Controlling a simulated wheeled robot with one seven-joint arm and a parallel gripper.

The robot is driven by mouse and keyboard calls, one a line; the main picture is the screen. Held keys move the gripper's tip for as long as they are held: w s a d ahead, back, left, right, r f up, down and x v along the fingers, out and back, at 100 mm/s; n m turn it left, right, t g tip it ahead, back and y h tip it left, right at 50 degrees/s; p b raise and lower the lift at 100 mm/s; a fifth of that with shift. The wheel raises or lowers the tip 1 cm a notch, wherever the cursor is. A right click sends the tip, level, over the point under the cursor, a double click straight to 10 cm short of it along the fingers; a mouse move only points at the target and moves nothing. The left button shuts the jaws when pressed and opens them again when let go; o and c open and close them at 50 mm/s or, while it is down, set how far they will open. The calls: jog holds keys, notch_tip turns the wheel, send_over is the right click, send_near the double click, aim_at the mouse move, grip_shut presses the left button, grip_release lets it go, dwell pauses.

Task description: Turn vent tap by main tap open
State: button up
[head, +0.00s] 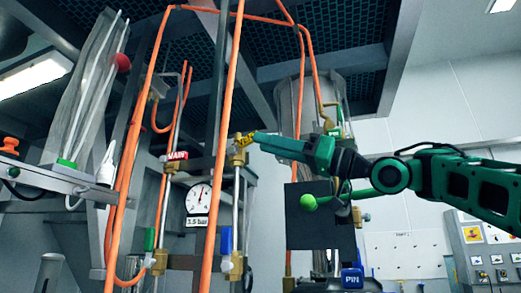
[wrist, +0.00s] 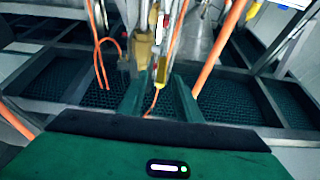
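A red MAIN label (head: 176,156) sits on a pipe at centre left in the head view. Below it is a brass tap with an upright green handle (head: 149,239). A yellow piece with dark marks (head: 245,140) sits by a brass fitting right of the tall orange pipe; its lettering is too small to read surely. It seems to be the yellow piece in the wrist view (wrist: 161,72). My gripper (head: 258,139) points left at it. In the wrist view its fingers (wrist: 159,84) stand apart, the yellow piece between or just beyond them. Contact is not clear.
A round gauge (head: 199,198) marked 3.5 bar hangs between the pipes. A blue-handled tap (head: 226,240) is below the yellow piece. Orange pipes (head: 228,110) run close left of my gripper. A dark plate (head: 312,218) and green ball knob (head: 308,202) are beneath my gripper.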

jog(key=v, duration=0.7)
jog(key=shift+d, duration=0.3)
jog(key=shift+f, duration=0.15)
jog(key=shift+c, duration=0.7)
